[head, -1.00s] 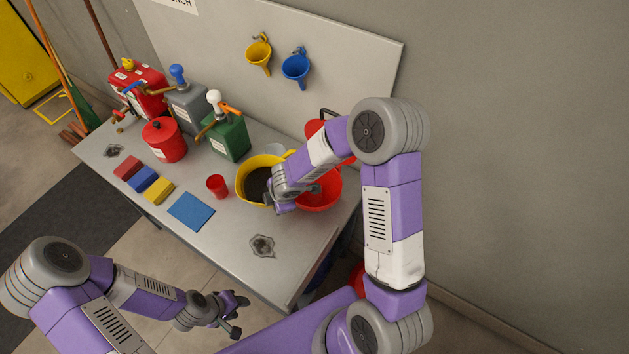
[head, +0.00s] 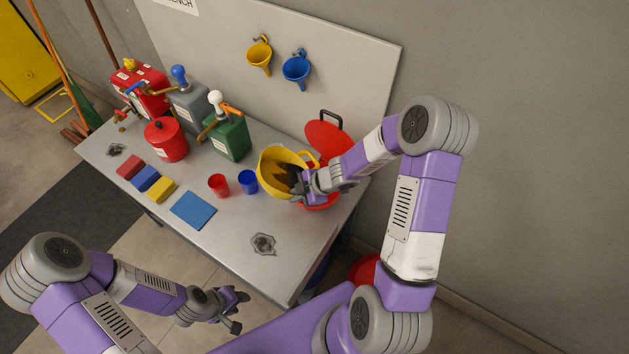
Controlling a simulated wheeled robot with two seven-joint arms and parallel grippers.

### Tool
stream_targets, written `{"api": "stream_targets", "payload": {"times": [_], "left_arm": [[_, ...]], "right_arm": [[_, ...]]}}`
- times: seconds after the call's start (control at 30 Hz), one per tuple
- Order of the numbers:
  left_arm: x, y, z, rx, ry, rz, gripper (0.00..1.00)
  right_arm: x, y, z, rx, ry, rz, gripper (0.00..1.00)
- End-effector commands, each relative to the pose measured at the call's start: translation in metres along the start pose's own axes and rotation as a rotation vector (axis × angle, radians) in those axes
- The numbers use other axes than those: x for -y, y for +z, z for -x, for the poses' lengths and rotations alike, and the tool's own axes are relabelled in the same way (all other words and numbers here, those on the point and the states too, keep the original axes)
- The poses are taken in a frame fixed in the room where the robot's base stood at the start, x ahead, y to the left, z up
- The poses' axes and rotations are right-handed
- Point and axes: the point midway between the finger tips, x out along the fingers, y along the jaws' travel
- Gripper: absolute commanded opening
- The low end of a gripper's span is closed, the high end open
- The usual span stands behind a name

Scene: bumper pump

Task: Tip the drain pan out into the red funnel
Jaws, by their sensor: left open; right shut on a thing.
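The yellow drain pan (head: 273,160) is above the right part of the bench, tilted, with dark liquid showing inside. My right gripper (head: 297,181) is shut on the drain pan at its right side. The red funnel (head: 320,205) is under and behind the pan and my gripper, mostly hidden, with its round red lid (head: 323,138) standing open behind. I cannot tell whether liquid is running into it. My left gripper (head: 238,312) is open and empty, low in front of the bench.
A red cup (head: 218,185) and a blue cup (head: 248,182) stand left of the pan. Green (head: 229,138), grey (head: 188,108) and red (head: 140,92) pump cans and a red lidded pot (head: 166,140) stand further left. A blue cloth (head: 193,210) lies near the front edge.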

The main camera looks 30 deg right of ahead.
Motion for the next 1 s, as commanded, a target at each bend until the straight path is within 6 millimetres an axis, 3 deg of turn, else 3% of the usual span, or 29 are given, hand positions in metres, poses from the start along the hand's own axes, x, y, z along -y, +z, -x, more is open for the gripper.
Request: {"api": "stream_targets", "payload": {"times": [1.0], "left_arm": [[0.0,0.0,-0.001,0.0,0.0,0.0,0.43]], "right_arm": [[-0.006,0.007,0.024,-0.252,0.044,-0.071,0.0]]}}
